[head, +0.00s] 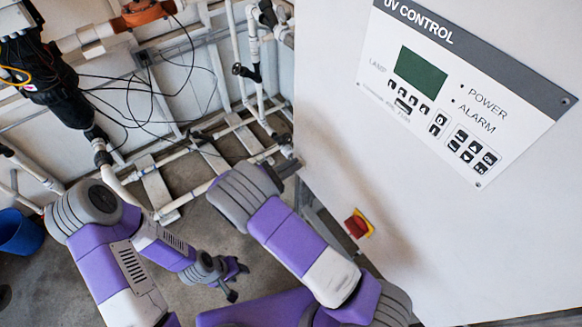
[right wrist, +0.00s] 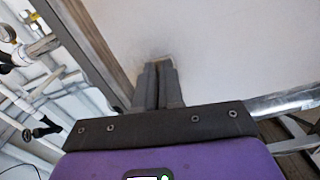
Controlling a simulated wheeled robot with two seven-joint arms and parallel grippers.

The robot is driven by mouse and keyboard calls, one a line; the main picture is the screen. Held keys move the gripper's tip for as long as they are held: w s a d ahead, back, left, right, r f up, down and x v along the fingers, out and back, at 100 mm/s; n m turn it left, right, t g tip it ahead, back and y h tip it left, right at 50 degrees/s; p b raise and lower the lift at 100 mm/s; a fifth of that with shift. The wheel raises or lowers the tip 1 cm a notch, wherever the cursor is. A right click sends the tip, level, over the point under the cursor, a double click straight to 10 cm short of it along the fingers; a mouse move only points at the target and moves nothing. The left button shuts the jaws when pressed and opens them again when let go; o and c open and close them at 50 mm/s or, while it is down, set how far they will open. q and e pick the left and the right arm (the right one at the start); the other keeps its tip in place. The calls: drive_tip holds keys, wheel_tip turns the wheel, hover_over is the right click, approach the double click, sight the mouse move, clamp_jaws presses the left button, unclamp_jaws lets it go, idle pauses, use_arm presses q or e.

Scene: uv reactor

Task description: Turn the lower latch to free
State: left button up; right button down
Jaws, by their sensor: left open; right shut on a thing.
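My right gripper (head: 288,168) is at the left edge of the white UV control cabinet (head: 370,150). In the right wrist view, its two fingers (right wrist: 157,84) are close together with their tips against the cabinet's pale face. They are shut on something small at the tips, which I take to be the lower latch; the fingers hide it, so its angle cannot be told. My left gripper (head: 236,282) is open and empty, low over the floor, apart from the cabinet.
A red and yellow switch (head: 358,224) sits low on the cabinet, below the control panel (head: 460,90). White pipes (head: 185,200) and loose cables (head: 150,85) run along the back wall. A blue bucket (head: 20,232) stands at the far left. Grey floor (head: 190,300) is clear around my left gripper.

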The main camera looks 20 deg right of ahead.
drive_tip(key=m+b, duration=0.1)
drive_tip(key=m, duration=0.1)
drive_tip(key=m+b, duration=0.1)
drive_tip(key=m, duration=0.1)
drive_tip(key=shift+s+f+b, duration=0.2)
drive_tip(key=shift+b, duration=0.2)
drive_tip(key=m+b, duration=0.1)
drive_tip(key=m, duration=0.1)
drive_tip(key=m+b, duration=0.1)
drive_tip(key=m, duration=0.1)
drive_tip(key=shift+s+d+f+b, duration=0.1)
drive_tip(key=shift+s+f+b, duration=0.05)
drive_tip(key=shift+b, duration=0.15)
drive_tip(key=m+b, duration=0.1)
drive_tip(key=m, duration=0.1)
drive_tip(key=m+b, duration=0.2)
drive_tip(key=shift+s+f+m, duration=0.1)
drive_tip(key=shift+f+m, duration=0.1)
drive_tip(key=shift+m, duration=0.1)
drive_tip(key=shift+m+b, duration=1.55)
drive_tip(key=shift+m, duration=0.25)
drive_tip(key=c, duration=1.3)
unclamp_jaws()
drive_tip(key=shift+d, duration=0.1)
drive_tip(key=shift+o, duration=0.2)
drive_tip(key=v, duration=0.7)
drive_tip(key=shift+a+p, duration=0.3)
drive_tip(key=shift+p, duration=0.1)
